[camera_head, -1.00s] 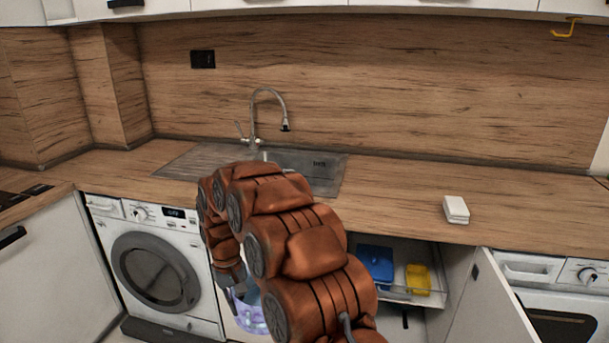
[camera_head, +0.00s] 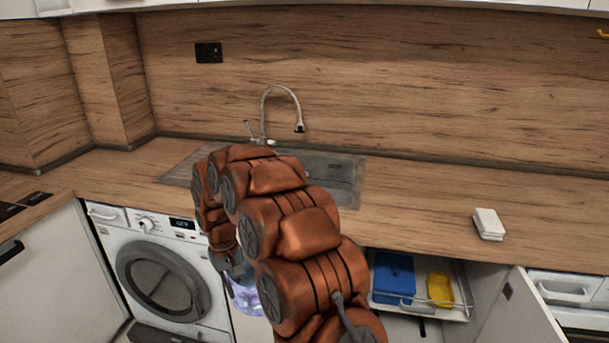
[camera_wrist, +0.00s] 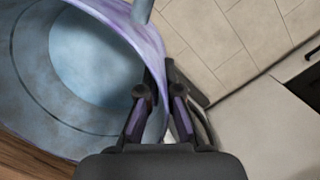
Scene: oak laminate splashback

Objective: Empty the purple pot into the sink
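The purple pot (camera_wrist: 150,42) fills the left of the wrist view, with a pale blue-grey inside and what looks like a lighter bluish content or bottom. My gripper (camera_wrist: 160,92) is shut on its rim, one finger on each side of the wall. In the head view the pot (camera_head: 246,298) is mostly hidden behind my arm, low in front of the counter beside the washing machine. The steel sink (camera_head: 340,180) is set in the counter behind my arm, its left part partly covered. The tap (camera_head: 282,92) arches over it.
A washing machine (camera_head: 160,270) stands left under the counter. At right an open cabinet door (camera_head: 515,315) sticks out, near a pulled-out rack with a blue item (camera_head: 393,277) and a yellow item (camera_head: 440,289). A white block (camera_head: 489,224) lies on the otherwise clear right counter.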

